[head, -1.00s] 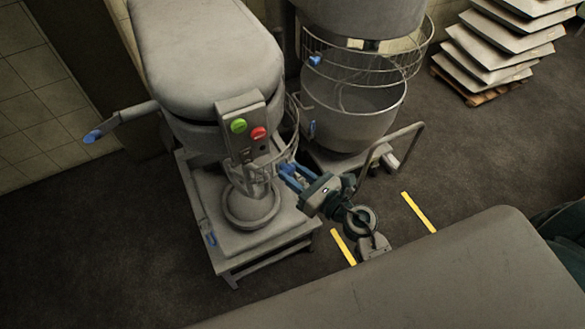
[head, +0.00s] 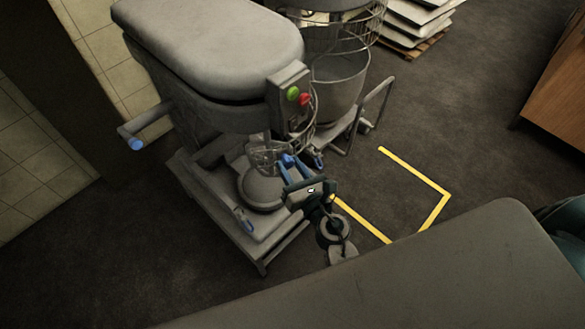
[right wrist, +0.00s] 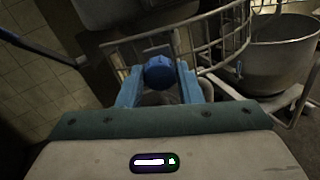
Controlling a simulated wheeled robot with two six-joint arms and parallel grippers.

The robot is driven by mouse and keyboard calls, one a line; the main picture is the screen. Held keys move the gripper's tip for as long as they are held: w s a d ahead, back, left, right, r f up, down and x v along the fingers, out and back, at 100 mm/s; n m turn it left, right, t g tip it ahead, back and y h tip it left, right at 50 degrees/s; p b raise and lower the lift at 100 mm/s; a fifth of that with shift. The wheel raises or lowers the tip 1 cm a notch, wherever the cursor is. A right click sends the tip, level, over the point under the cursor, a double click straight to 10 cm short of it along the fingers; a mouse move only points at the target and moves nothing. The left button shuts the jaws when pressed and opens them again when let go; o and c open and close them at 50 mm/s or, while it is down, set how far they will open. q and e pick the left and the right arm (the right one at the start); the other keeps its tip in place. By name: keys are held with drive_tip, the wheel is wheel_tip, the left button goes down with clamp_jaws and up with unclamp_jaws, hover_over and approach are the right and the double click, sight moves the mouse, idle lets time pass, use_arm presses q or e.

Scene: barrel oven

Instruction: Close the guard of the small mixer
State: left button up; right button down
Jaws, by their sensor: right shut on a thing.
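The small mixer (head: 215,55) stands left of the middle in the head view, with a green and a red button on its front. Its wire guard (head: 312,118) curves below the mixer head, above the bowl (head: 260,192). In the right wrist view the guard (right wrist: 212,30) spreads behind the fingers. My right gripper (head: 287,161) is at the front of the guard; in the right wrist view its blue fingers are shut on the guard's blue knob (right wrist: 158,72). The gripper partly hides the guard in the head view. My left gripper is not in view.
A larger mixer with a bowl (head: 338,78) and wire cage stands behind, close to the right. A trolley handle (head: 378,100) sticks up beside it. Yellow floor lines (head: 412,168) mark clear floor on the right. A wooden cabinet (head: 556,95) is at the far right.

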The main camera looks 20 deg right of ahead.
drive_tip(key=shift+a, duration=0.2)
idle(0.3)
drive_tip(key=c, duration=1)
unclamp_jaws()
drive_tip(key=shift+d, duration=0.1)
drive_tip(key=shift+d, duration=0.1)
